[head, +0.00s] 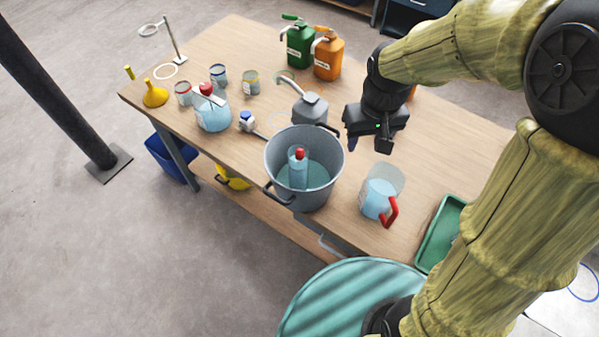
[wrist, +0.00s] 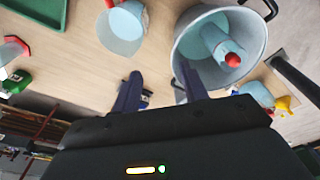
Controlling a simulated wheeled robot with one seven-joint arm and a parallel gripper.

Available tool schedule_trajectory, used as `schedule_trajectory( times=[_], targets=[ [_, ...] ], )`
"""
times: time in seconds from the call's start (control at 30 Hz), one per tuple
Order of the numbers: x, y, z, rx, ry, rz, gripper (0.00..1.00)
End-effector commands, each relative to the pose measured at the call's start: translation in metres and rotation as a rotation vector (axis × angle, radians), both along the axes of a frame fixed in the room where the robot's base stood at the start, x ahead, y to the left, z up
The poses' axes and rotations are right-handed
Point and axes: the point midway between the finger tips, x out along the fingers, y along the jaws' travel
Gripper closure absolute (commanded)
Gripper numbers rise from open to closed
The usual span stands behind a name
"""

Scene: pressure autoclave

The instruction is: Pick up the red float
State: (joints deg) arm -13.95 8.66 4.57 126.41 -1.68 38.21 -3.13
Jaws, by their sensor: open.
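A red rounded piece (head: 299,154), which looks like the red float, sits at the top of a pale blue cylinder (head: 298,174) inside a grey metal pot (head: 331,178). The wrist view also shows the red piece (wrist: 233,60) at the cylinder's end inside the pot (wrist: 180,45). My gripper (head: 368,145) is above the table, to the right of and behind the pot, apart from the red piece. Its two fingers (wrist: 160,88) are spread in the wrist view with nothing between them.
A clear jug with a red handle (head: 391,211) stands right of the pot. A grey can (head: 310,108) is behind it. A blue-filled vessel with a red top (head: 213,114) stands left. Green (head: 299,46) and orange (head: 328,57) cans stand at the back. A green tray (head: 433,236) lies right.

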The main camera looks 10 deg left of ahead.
Motion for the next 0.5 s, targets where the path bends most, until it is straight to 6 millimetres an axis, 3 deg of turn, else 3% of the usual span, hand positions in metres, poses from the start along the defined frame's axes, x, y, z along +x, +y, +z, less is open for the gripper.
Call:
schedule_trajectory(
  times=[0.03, 0.2, 0.33, 0.5],
  targets=[
    [0.007, 0.031, 0.029, -0.007, 0.018, 0.086, 0.56],
    [0.01, 0.109, 0.075, -0.037, 0.078, 0.306, 0.56],
    [0.006, 0.138, 0.089, -0.052, 0.102, 0.388, 0.56],
    [0.005, 0.142, 0.089, -0.055, 0.107, 0.402, 0.56]
  ],
)
